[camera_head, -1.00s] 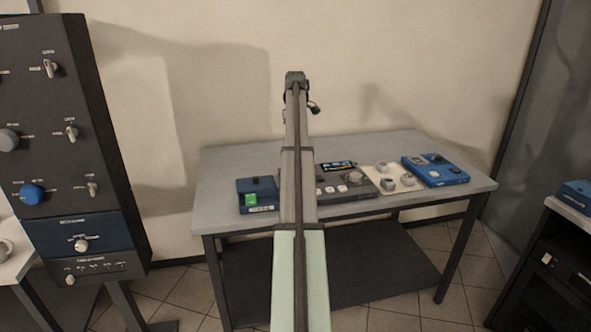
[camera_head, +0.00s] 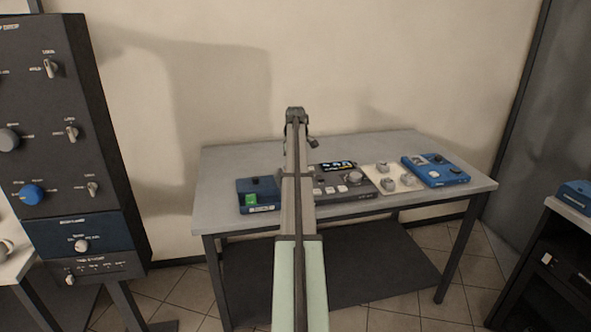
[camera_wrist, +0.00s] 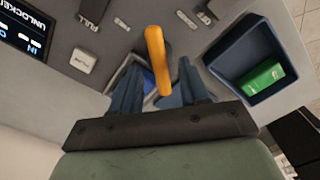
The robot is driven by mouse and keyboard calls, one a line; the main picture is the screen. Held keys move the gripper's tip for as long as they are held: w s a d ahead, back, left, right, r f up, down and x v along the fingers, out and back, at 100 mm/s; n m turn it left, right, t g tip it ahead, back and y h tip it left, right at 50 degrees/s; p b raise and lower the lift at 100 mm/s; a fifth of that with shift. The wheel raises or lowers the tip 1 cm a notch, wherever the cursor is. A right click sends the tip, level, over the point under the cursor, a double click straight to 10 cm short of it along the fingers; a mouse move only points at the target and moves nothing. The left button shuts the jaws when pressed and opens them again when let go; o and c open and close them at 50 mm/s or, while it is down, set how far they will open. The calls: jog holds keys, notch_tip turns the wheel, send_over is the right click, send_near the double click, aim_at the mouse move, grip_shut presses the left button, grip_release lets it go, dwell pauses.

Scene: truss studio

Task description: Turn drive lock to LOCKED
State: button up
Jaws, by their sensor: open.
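An orange lever handle (camera_wrist: 157,62), which looks like the drive lock's handle, stands up from the grey console (camera_wrist: 207,44) in the wrist view. My gripper (camera_wrist: 160,72) is open, with one finger on each side of the handle. I cannot tell whether either finger touches it. The display (camera_wrist: 22,32) at the left edge shows the word "UNLOCKED", partly cut off. In the head view the grey console (camera_head: 345,188) is on the table, partly behind my arm. The handle and my gripper are hidden behind my arm there.
A blue open tray (camera_wrist: 228,62) with a green block (camera_wrist: 262,76) sits close to the right finger. In the head view, a cream panel (camera_head: 383,175) with knobs and a blue device (camera_head: 436,170) stand right of the console. The table's (camera_head: 225,160) back is clear.

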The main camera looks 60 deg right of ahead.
jog(key=shift+f, duration=0.65)
grip_shut()
